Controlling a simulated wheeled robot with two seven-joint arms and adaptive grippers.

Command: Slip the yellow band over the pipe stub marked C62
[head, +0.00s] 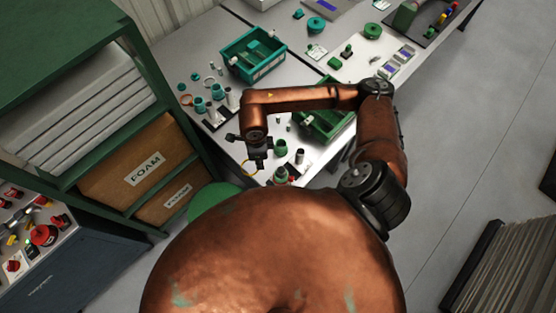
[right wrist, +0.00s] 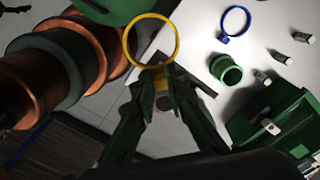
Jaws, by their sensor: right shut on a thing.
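My right gripper (head: 254,157) is shut on the yellow band (head: 243,169) and holds it near the front end of the white worktable. In the right wrist view the fingertips (right wrist: 160,80) pinch the tab of the yellow band (right wrist: 177,44), and the open ring stands out beyond them. Nothing shows inside the ring but floor and table edge. Several upright stubs stand on the table, among them a grey one (head: 299,156) and a green-based one (head: 281,174) near the gripper. No marking is legible, so I cannot tell which is C62. My left gripper is not in view.
A green bin (head: 342,127) lies partly behind my arm; a teal bin (head: 284,66) stands farther back. A green cup-like ring (right wrist: 226,70) and a blue band (right wrist: 238,13) are on the table. A green shelf (head: 62,34) with foam boxes flanks the left.

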